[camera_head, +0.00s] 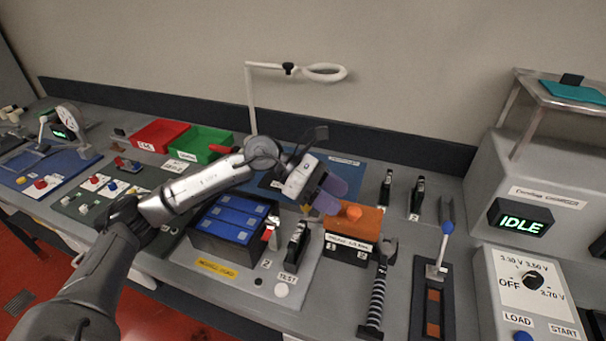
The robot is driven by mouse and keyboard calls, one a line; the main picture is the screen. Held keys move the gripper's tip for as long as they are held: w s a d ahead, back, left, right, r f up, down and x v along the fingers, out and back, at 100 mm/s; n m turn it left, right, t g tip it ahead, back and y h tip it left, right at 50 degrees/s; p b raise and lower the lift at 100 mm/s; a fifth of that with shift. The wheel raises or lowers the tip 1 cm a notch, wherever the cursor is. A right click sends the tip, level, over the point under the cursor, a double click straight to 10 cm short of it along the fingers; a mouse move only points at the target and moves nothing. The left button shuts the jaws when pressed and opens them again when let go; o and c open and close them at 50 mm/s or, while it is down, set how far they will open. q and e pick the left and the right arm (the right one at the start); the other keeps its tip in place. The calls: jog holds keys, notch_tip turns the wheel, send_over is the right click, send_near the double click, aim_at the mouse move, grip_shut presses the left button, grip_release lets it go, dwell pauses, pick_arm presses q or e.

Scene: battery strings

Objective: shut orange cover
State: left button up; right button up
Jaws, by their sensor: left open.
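The orange cover (366,223) sits at the center right of the head view, above a labelled front panel (348,243) on the grey bench. A rounded orange knob (351,212) stands on its top. I cannot tell from this angle whether the cover is fully down. My left gripper (331,193) is open, with its purple fingers just behind and left of the cover's knob. The fingers overlap the cover's back left edge in the picture, and contact cannot be made out. I see nothing between the fingers. My right gripper is not in view.
A blue-topped battery block (233,218) stands left of the cover, with a black TEST switch (296,246) between them. A ribbed black-and-grey handle (377,297) and a blue-tipped lever (440,250) stand to the right. Red (160,134) and green bins (201,143) lie behind my left arm.

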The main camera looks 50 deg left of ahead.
pick_arm(q)
jog(key=v, duration=1)
jog(key=shift+a+r, duration=0.15)
